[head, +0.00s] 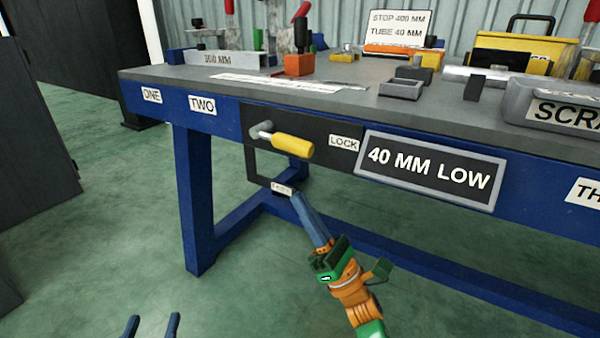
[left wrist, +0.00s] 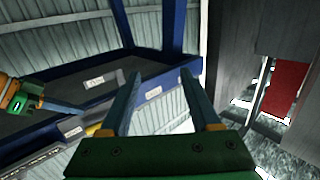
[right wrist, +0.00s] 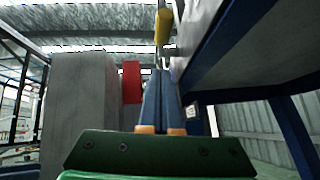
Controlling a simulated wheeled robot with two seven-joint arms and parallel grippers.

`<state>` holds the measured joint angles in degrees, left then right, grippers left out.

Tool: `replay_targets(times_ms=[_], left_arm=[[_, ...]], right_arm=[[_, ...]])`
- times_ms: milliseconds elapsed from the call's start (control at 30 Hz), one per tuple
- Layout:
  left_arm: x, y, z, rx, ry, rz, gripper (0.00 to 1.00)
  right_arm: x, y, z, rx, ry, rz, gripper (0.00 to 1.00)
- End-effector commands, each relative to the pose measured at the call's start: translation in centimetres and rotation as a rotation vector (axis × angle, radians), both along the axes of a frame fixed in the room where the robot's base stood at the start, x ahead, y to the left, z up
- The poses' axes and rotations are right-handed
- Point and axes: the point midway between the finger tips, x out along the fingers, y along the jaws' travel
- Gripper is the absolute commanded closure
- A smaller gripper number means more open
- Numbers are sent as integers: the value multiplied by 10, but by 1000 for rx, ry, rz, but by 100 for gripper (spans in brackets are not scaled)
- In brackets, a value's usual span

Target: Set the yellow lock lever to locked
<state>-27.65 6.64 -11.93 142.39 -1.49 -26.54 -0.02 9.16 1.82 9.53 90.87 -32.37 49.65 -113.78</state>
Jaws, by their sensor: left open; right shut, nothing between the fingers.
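The yellow lock lever (head: 292,145) sits on a dark plate on the bench's front. Its grey pivot (head: 262,131) is at its left end, and the handle points right and slightly down toward the LOCK label (head: 343,143). A second small label (head: 281,188) is below it, too small to read. My right gripper (head: 298,197) is shut and empty, its tips below the lever and near that lower label. In the right wrist view the lever (right wrist: 162,27) shows beyond the shut fingertips, apart from them. My left gripper (head: 150,322) is open and empty, low at the bottom left.
The blue bench (head: 190,190) has a leg left of the lever and a low rail behind my right gripper. A "40 MM LOW" sign (head: 428,170) is right of the LOCK label. Trays and tools stand on the benchtop. The floor in front is clear.

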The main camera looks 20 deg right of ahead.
Motion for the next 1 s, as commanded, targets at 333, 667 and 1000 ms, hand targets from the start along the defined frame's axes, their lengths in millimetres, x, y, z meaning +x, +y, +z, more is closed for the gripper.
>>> replay_targets(times_ms=[333, 667, 1000], left_arm=[[-14, 11, -57, 62, 306, 23, 37], [-29, 17, -85, 93, 459, 34, 37], [-30, 18, -87, 95, 471, 34, 37]], right_arm=[[17, 5, 46, 0, 0, 1, 100], [18, 2, 59, 2, 2, 2, 100], [18, 2, 60, 0, 4, 1, 100]])
